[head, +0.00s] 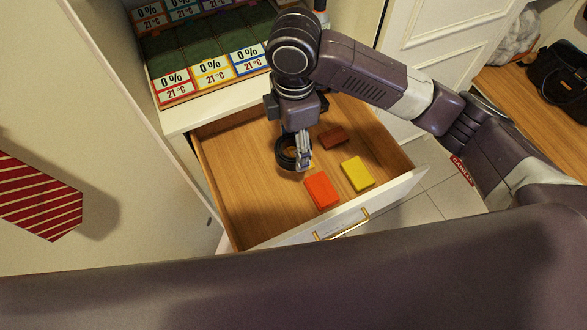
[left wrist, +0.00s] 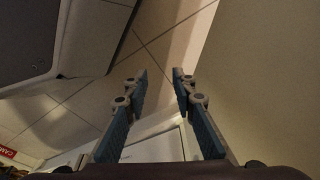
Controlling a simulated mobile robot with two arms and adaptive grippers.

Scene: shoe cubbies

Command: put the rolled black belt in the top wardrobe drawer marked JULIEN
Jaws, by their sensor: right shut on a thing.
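The rolled black belt (head: 287,153) is a dark coil in the head view. My right gripper (head: 303,160) is shut on its right side and holds it over the inside of the open drawer (head: 235,195). I cannot tell whether the coil touches the drawer's bottom. The drawer has a wooden inside and a white front with a brass handle; no JULIEN name shows. In the left wrist view, my left gripper (left wrist: 160,80) is open and empty, with its fingers apart.
An orange-red box (head: 321,190), a yellow box (head: 358,173) and a brown block (head: 333,138) lie in the drawer near the belt. The drawer's left part is bare. A striped tie (head: 40,197) hangs at left. A black bag (head: 560,78) sits on a wooden surface at right.

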